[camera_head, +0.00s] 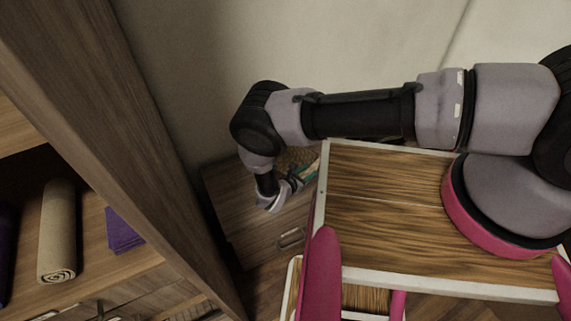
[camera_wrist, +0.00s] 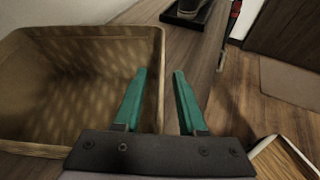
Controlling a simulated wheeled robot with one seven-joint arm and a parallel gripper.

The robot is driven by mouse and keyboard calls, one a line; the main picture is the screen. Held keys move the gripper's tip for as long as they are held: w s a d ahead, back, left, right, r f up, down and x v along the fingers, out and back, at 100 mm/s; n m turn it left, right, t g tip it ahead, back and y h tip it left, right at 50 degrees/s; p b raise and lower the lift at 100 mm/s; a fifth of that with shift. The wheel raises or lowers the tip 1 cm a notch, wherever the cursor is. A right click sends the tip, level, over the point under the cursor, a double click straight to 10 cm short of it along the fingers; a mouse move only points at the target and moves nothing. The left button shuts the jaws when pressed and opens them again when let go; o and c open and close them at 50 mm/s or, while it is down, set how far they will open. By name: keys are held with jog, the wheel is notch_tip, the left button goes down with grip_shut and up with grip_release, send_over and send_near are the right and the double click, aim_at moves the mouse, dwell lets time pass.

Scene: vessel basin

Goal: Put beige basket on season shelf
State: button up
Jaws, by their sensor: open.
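The beige basket (camera_wrist: 85,38) fills the left of the wrist view; it is an open box with perforated walls and looks empty inside. In the head view only a small part of the basket (camera_head: 298,157) shows behind my arm, on top of a low wooden cabinet. My gripper (camera_wrist: 165,72) has two green fingers, spread apart. The basket's right wall lies between them in the picture, left finger over the inside, right finger outside. My gripper (camera_head: 304,172) is partly hidden in the head view. A wooden shelf unit (camera_head: 110,110) stands at left; I cannot tell if it is the season shelf.
The left shelf holds a rolled beige towel (camera_head: 58,230) and a folded purple cloth (camera_head: 123,230). The low cabinet (camera_head: 228,195) has a drawer handle in front. A dark object (camera_wrist: 187,10) stands further along its top. Wooden floor (camera_wrist: 245,95) is open to the right.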

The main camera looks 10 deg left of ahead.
grip_shut()
dwell(1.4)
